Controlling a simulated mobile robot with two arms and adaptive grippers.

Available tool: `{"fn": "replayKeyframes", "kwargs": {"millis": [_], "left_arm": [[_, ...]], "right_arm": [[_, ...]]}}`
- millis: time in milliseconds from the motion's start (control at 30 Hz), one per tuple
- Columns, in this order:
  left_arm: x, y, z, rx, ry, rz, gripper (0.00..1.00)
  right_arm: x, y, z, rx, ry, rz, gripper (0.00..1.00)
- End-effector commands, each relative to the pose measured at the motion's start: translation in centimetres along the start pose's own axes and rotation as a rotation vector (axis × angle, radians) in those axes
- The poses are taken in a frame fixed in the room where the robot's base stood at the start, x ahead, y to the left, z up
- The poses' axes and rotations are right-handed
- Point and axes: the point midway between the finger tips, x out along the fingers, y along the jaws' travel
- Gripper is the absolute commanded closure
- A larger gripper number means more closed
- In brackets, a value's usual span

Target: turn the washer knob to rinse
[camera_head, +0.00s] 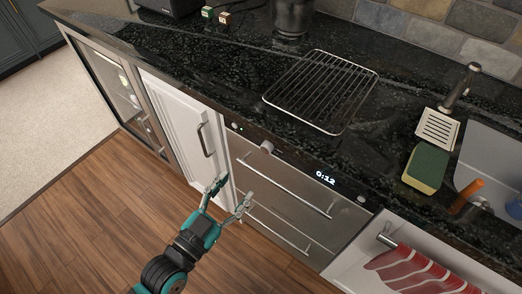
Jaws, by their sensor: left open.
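The washer (289,212) is a stainless steel front under the black counter, with two bar handles and a display reading 0:12. Its knob (267,147) is a small light grey cylinder on the top strip, left of the display. The mark it points to is too small to read. My left gripper (229,190) is open and empty, below and to the left of the knob and apart from it, near the washer's left edge. My right gripper is not in view.
A wire rack (321,92) lies on the counter above the washer. A white cabinet door (181,122) with a handle is left of the washer. A sponge (426,168) lies by the sink (487,153). A red-striped towel (420,272) hangs at lower right. Wooden floor is clear.

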Motion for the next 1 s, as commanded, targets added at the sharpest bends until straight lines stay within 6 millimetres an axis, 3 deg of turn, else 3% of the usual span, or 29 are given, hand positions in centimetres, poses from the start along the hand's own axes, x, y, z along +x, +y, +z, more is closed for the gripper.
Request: {"fn": "replayKeyframes", "kwargs": {"millis": [300,500,700,1000], "left_arm": [[7.2,-0.1,-0.2,-0.001,0.003,-0.002,0.48],[10.3,-0.1,-0.1,0.000,0.001,-0.001,0.48],[11.6,0.0,0.0,-0.001,-0.001,0.000,0.48],[11.7,0.0,0.0,0.000,-0.001,0.000,0.51]], "right_arm": [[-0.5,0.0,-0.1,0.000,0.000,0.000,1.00],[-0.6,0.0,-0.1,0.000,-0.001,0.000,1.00],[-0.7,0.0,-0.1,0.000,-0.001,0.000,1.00],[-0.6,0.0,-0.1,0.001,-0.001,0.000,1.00]]}}
